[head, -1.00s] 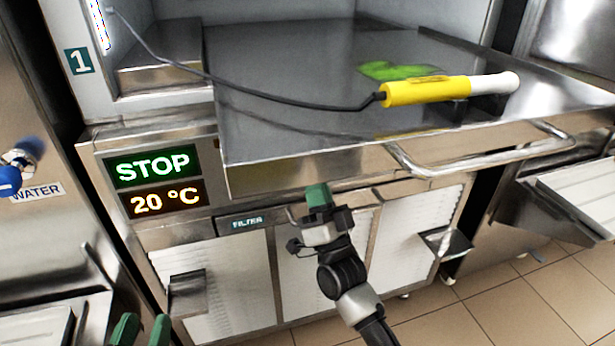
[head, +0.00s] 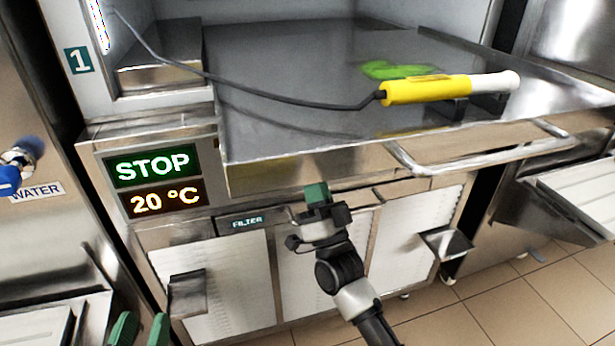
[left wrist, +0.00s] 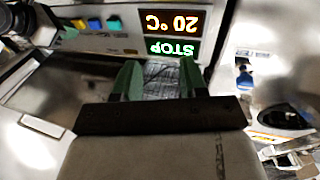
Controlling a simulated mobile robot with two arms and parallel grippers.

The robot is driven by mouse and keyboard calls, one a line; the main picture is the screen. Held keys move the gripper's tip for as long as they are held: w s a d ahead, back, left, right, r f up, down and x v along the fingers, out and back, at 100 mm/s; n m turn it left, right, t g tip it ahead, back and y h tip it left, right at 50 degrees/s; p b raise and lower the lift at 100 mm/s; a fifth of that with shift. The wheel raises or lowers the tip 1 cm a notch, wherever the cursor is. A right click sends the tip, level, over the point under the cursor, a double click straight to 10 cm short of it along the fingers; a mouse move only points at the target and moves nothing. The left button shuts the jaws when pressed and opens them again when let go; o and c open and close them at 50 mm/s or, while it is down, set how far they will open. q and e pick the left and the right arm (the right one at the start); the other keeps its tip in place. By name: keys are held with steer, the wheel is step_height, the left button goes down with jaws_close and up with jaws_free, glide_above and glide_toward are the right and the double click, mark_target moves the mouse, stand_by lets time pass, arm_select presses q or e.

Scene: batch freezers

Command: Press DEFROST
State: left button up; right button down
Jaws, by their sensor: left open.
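The control panel (head: 155,180) of freezer 1 shows a green STOP display (head: 152,165) and an amber 20 °C display (head: 160,200). In the left wrist view both displays appear upside down, with a row of small buttons beside them, including a yellow button (left wrist: 79,24) and a blue button (left wrist: 95,24). I cannot read a DEFROST label. In the head view the tray hides these buttons. My left gripper (head: 141,330) is open and empty at the bottom left, below the panel; its fingers (left wrist: 161,82) are apart. My right gripper (head: 317,194) is under the tray's front edge; its finger gap is unclear.
A metal tray (head: 300,65) juts out above the panel's right side, with a front handle (head: 480,160). A corded yellow-handled tool (head: 425,91) lies on it. White doors (head: 225,290) are below. A blue water valve (head: 10,180) is at the left.

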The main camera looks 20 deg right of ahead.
arm_select(q)
steer(key=shift+r, duration=0.3)
arm_select(e)
steer(key=shift+w, duration=0.25)
arm_select(q)
steer(key=shift+d, duration=0.1)
steer(key=shift+s+a+f+g+y+p, duration=0.1)
steer(key=shift+a+f+g+y+p, duration=0.15)
steer(key=shift+f+g, duration=0.45)
steer(key=shift+s+a+f+g+y+p, duration=0.15)
steer(key=shift+f+g, duration=0.25)
steer(key=shift+f, duration=0.45)
arm_select(e)
steer(key=shift+s, duration=0.95)
arm_select(q)
steer(key=shift+w, duration=0.1)
steer(key=shift+f, duration=0.1)
arm_select(e)
steer(key=shift+s, duration=0.1)
arm_select(q)
steer(key=s+a+f+g+y+p, duration=0.1)
steer(key=s+a+f+g+p, duration=0.1)
steer(key=s+f+g, duration=0.2)
steer(key=shift+f+g+y, duration=0.4)
steer(key=shift+f+g, duration=0.55)
steer(key=shift+g, duration=0.15)
arm_select(e)
steer(key=s, duration=0.4)
steer(key=shift+s+d, duration=0.1)
steer(key=shift+s, duration=0.3)
